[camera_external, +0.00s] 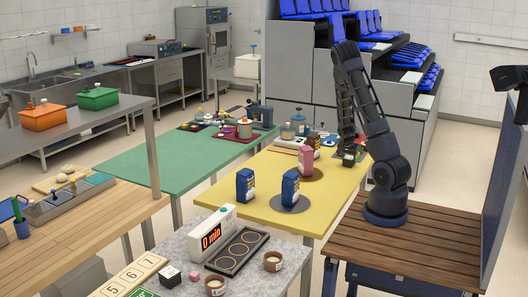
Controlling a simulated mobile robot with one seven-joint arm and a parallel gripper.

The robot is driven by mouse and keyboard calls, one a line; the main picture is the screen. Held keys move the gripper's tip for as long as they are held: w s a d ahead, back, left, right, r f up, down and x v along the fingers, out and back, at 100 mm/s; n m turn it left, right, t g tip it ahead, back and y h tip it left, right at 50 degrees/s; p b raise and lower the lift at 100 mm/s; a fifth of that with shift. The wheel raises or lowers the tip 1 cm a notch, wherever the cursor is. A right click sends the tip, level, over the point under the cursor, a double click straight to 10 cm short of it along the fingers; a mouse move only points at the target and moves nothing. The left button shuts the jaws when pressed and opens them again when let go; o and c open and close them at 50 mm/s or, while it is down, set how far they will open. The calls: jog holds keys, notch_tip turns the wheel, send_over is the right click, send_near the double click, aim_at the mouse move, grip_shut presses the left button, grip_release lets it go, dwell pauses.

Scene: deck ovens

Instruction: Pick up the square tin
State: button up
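My arm stands on a brown slatted bench and reaches up, then down toward the right back part of the yellow table (240,205). My gripper (347,158) points down at its far right edge. A small dark thing with pale and green parts (360,153) is right at the fingertips. It may be the square tin, but it is too small and too covered to be sure. I cannot tell whether the fingers are open or closed, or whether they touch it.
Two blue packages (245,186) (290,188) stand on the yellow table's front part. Jars and a board (287,147) lie behind. A green table (160,165) adjoins on the left. A grey counter (180,250) with a timer (213,232) is in front.

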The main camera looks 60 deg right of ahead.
jog(key=shift+c, duration=1.2)
jog(key=shift+r, duration=0.1)
